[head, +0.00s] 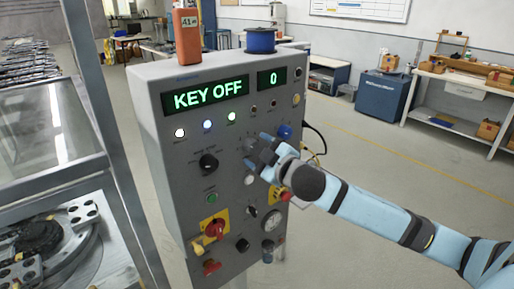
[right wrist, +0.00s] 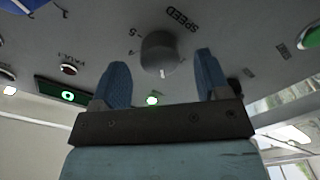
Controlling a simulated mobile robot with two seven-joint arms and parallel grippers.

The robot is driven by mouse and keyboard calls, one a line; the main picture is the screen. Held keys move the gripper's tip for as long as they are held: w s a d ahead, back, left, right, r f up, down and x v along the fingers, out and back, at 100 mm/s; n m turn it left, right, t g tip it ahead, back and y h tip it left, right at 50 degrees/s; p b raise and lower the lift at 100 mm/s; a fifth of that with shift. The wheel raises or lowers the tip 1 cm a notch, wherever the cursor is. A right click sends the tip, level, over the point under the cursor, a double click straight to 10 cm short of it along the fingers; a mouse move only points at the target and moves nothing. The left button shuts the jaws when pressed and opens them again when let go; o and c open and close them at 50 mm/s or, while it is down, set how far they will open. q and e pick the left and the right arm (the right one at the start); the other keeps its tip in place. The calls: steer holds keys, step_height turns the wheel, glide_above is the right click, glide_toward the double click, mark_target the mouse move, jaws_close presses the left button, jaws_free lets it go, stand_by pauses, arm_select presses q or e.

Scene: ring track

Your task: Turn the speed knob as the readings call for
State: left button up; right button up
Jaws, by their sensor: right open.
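The grey control panel (head: 180,130) has a green display reading "KEY OFF" (head: 207,95) and a smaller one reading "0" (head: 273,78). In the right wrist view, the dark round speed knob (right wrist: 158,50) sits beside the printed word "SPEED", with a pale pointer mark on its rim. My right gripper (head: 257,150) is at the panel face and mostly covers that knob in the head view. Its two blue fingers (right wrist: 160,62) are open, one on each side of the knob in the picture, with gaps to it. I cannot tell how deep they reach. My left gripper is out of view.
An orange handheld unit (head: 187,38) and a blue spool (head: 261,40) stand on top.

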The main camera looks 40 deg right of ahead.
steer(key=shift+w, duration=0.5)
steer(key=c, duration=0.9)
